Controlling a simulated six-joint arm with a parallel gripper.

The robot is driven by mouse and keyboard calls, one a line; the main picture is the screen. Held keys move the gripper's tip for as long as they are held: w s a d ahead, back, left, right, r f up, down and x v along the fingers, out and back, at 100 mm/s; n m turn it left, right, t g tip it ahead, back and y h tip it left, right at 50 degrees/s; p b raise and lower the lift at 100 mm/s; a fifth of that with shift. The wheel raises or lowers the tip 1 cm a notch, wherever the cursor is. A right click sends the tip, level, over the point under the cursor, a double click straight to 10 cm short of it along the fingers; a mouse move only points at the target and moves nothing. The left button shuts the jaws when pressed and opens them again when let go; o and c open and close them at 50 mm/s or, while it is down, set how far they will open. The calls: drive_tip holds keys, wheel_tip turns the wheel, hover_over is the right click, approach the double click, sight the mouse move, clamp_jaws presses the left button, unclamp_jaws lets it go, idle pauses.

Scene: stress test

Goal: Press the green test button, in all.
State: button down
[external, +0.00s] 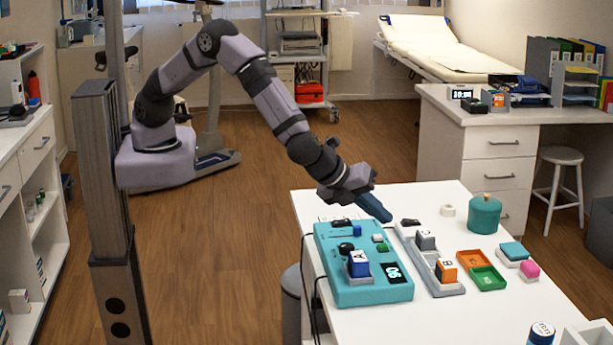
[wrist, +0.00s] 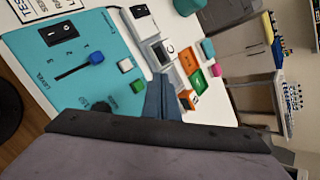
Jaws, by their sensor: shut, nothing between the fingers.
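The panel also bears a black switch (wrist: 62,30), a blue slider knob (external: 357,231), a blue lettered block (external: 358,263) and a number display (external: 393,271). Right of it stand a grey tray (external: 418,261), orange and green trays (external: 488,278) and a teal pot (external: 484,214).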

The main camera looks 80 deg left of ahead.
drive_tip(key=shift+f+b, duration=1.45)
drive_tip(key=shift+f, duration=0.5)
drive_tip(key=shift+f+b, duration=0.2)
drive_tip(key=shift+b, duration=0.1)
idle(0.4)
drive_tip(key=shift+f, duration=0.2)
drive_tip(key=shift+f+b, duration=0.45)
drive_tip(key=shift+b, duration=0.35)
idle(0.7)
drive_tip(key=shift+r, duration=0.1)
drive_tip(key=shift+r+p, duration=0.6)
drive_tip(key=shift+r, duration=0.2)
idle(0.3)
drive_tip(key=shift+r+p, duration=1.75)
drive_tip(key=shift+r, duration=0.75)
